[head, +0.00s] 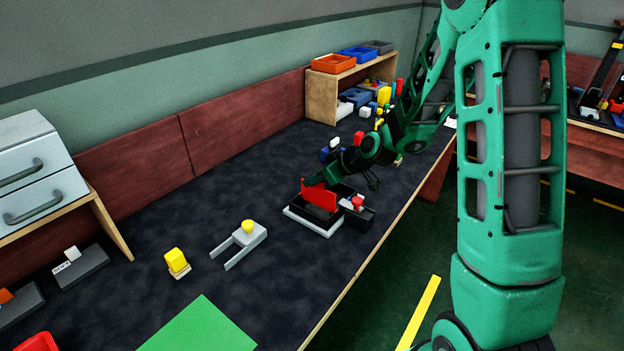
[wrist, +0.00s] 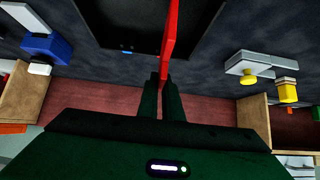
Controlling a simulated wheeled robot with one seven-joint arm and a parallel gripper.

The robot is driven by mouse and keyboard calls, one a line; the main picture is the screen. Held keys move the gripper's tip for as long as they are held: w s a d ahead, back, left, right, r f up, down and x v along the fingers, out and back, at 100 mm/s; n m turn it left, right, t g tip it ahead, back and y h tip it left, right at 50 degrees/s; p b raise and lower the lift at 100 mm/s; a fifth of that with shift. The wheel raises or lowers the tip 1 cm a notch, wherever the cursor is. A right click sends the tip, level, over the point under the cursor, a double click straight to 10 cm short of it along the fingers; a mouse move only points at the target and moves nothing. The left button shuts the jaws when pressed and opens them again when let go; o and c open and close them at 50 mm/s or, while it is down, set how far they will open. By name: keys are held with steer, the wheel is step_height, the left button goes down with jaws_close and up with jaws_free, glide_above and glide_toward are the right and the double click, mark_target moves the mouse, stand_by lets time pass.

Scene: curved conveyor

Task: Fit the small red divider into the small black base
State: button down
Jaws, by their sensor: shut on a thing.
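The red divider (head: 319,196) is a thin upright plate, held at the black base (head: 318,217). In the wrist view the divider (wrist: 171,30) extends from between my fingertips over the dark base (wrist: 128,25). My gripper (wrist: 164,80) is shut on the divider's near end; in the head view my gripper (head: 314,181) is just above and behind it. The base is a low, open black box on a pale plate. The divider's lower edge is hidden, so I cannot tell whether it is seated or only above the base.
A black block with a red knob (head: 357,203) stands close right of the base. A grey fork-shaped part (head: 241,242) and a yellow block (head: 176,261) lie to the left. A wooden shelf with bins (head: 321,95) stands at the back. The dark table between is clear.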

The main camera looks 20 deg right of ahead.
mark_target(335, 194)
steer(key=shift+f, duration=1.2)
steer(key=c, duration=1.8)
jaws_free()
steer(key=shift+c, duration=0.2)
steer(key=shift+r, duration=0.1)
steer(key=v, duration=1)
steer(key=shift+s+d+r, duration=0.1)
steer(key=shift+s+r, duration=0.05)
steer(key=shift+s, duration=0.05)
steer(key=s+d+r+m+g+h, duration=0.1)
steer(key=s+d+m, duration=0.3)
steer(key=s, duration=0.7)
steer(key=s+d+r+m+g+h, duration=0.2)
steer(key=s+d+r+m+g, duration=0.1)
steer(key=s, duration=0.9)
steer(key=s+d+r+m+g+h, duration=0.2)
steer(key=s+d+m, duration=0.4)
steer(key=s, duration=0.5)
steer(key=shift+s+d+r+m+g, duration=0.15)
steer(key=shift+s+d+m+g, duration=0.2)
steer(key=shift+g, duration=0.55)
